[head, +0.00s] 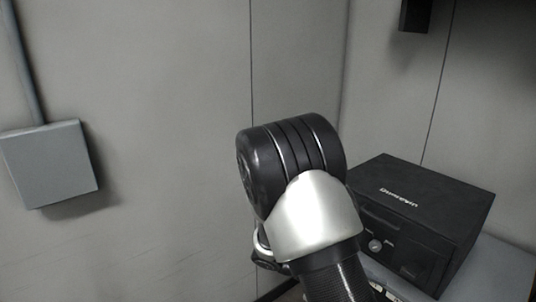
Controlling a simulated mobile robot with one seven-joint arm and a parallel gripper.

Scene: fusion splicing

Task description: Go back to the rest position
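My arm rises from the bottom middle of the head view, with a silver link and a thick black ringed joint in front of the wall. My gripper is not in view, so its fingers and anything in them cannot be seen. No splicing parts show in this view.
A black box (418,212) with a knob and white lettering stands on a light surface (500,271) at the right, close beside my arm. A grey wall box (48,163) with a conduit is at the left. A dark fixture (415,14) hangs at the top right. The wall between is bare.

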